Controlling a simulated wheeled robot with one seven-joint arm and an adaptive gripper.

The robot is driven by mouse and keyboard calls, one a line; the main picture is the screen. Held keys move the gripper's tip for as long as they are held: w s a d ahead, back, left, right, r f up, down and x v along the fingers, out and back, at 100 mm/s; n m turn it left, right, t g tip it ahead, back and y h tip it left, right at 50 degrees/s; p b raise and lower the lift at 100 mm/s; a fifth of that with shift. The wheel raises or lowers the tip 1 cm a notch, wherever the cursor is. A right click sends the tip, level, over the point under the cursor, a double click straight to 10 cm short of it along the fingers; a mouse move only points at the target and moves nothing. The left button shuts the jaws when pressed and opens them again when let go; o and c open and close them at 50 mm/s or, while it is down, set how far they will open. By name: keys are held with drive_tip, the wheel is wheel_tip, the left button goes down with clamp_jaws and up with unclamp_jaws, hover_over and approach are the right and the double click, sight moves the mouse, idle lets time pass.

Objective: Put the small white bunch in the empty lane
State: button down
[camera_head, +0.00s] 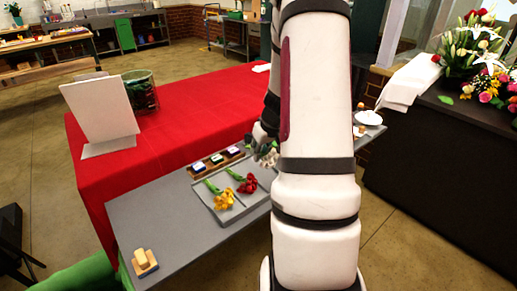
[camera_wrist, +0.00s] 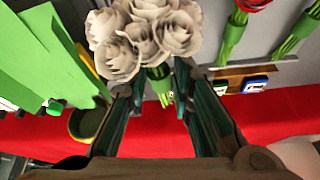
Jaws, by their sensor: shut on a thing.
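The small white bunch (camera_wrist: 145,38) has several pale roses and green stems (camera_wrist: 160,80). My gripper (camera_wrist: 158,78) is shut on it at the stems, with the blooms beyond the fingertips. In the head view the white bunch (camera_head: 268,158) shows small beside my arm, near the tray's far right part; its height above the tray is unclear. The grey tray (camera_head: 222,216) holds a yellow bunch (camera_head: 222,199) and a red bunch (camera_head: 248,183) in separate lanes. The red bunch also shows in the wrist view (camera_wrist: 233,32). My arm hides the tray's right side, so the empty lane is not clearly seen.
A wooden holder with label blocks (camera_head: 215,160) stands behind the tray. A wooden block piece (camera_head: 145,262) lies at the grey table's front left. A white board (camera_head: 100,108) and a green-filled glass container (camera_head: 141,92) stand on the red table (camera_head: 200,100). A white plate (camera_head: 369,118) is at right.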

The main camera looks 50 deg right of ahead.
drive_tip(key=shift+f+b, duration=1.5)
drive_tip(key=shift+f, duration=0.25)
drive_tip(key=shift+f+b, duration=0.85)
drive_tip(key=shift+b, duration=0.35)
drive_tip(key=shift+f+b, duration=0.3)
drive_tip(key=shift+b, duration=0.65)
drive_tip(key=c, duration=0.9)
unclamp_jaws()
drive_tip(key=shift+c, duration=0.2)
drive_tip(key=shift+r, duration=0.15)
